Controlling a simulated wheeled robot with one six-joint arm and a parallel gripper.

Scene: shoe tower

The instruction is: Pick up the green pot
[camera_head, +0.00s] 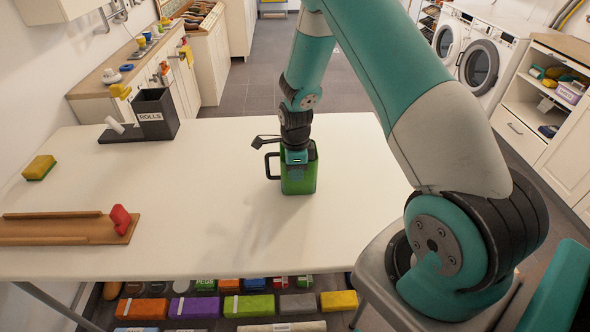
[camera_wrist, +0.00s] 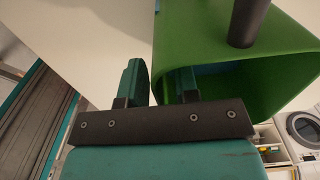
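The green pot (camera_head: 300,178) stands upright on the white table, with a dark handle (camera_head: 268,166) on its left side. My gripper (camera_head: 297,157) points down at the pot's top. In the wrist view, my gripper (camera_wrist: 158,84) is open, with a clear gap between its teal fingers. The pot (camera_wrist: 285,65) fills the right side there, its open mouth showing. The right finger overlaps the pot's near edge and the left finger is outside it. I cannot tell whether either finger touches the wall.
On the white table (camera_head: 215,225) are a black ROLLS holder (camera_head: 157,113), a yellow sponge (camera_head: 39,168) and a brown wooden tray (camera_head: 65,230) with a red piece (camera_head: 121,219). Several coloured boxes lie below the front edge. The table around the pot is mostly clear.

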